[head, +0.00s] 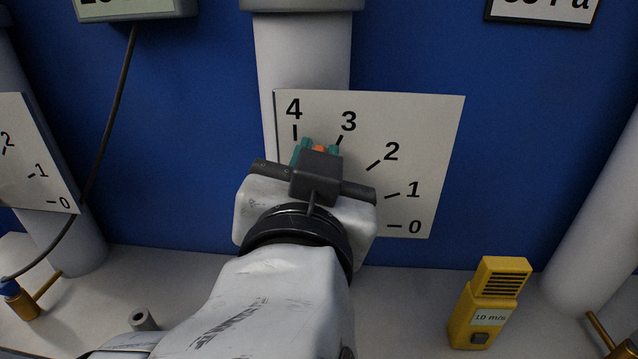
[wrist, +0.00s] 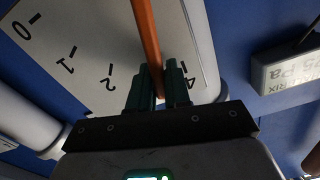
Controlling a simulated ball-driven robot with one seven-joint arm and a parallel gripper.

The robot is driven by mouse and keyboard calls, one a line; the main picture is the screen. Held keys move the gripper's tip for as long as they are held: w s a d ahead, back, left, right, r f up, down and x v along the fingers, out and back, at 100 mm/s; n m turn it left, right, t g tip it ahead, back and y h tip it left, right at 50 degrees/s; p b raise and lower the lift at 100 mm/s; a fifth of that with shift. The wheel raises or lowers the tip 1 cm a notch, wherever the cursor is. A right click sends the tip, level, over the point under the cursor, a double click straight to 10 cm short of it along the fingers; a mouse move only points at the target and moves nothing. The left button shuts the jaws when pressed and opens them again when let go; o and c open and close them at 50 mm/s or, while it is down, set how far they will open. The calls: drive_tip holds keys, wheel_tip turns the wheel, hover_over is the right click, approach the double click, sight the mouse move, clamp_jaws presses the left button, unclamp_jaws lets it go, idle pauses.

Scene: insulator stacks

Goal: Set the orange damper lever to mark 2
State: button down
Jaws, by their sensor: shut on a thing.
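The orange damper lever (wrist: 146,35) runs down the wrist view across a white scale plate (head: 420,140). My gripper (head: 319,150) is shut on the lever; its teal fingers lie on either side of it in the wrist view (wrist: 159,78). In the head view only a bit of orange shows between the fingers, between the ticks of marks 4 and 3. Mark 2 (head: 391,151) is clear, to the right of and below mark 3. The lever's pivot is hidden behind my arm in the head view. In the wrist view mark 3 is hidden by my fingers.
A grey pipe (head: 302,60) rises behind the plate against a blue wall. A yellow meter (head: 489,303) stands on the pale surface at the right. Another scale plate (head: 35,150) is at the left, with a dark cable (head: 115,105) hanging near it.

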sight(365, 173)
drive_tip(key=shift+d+f+m+b, duration=0.5)
drive_tip(key=shift+d+m+b, duration=0.35)
drive_tip(key=shift+m+b, duration=0.25)
drive_tip(key=shift+d+f+m+b, duration=0.5)
drive_tip(key=shift+d+m+b, duration=0.4)
drive_tip(key=shift+b, duration=0.25)
drive_tip(key=shift+d+f+m+b, duration=0.5)
drive_tip(key=shift+d+m+b, duration=0.3)
drive_tip(key=shift+m+b, duration=0.35)
drive_tip(key=c, duration=1.2)
unclamp_jaws()
drive_tip(key=shift+o, duration=0.2)
drive_tip(key=shift+s, duration=0.15)
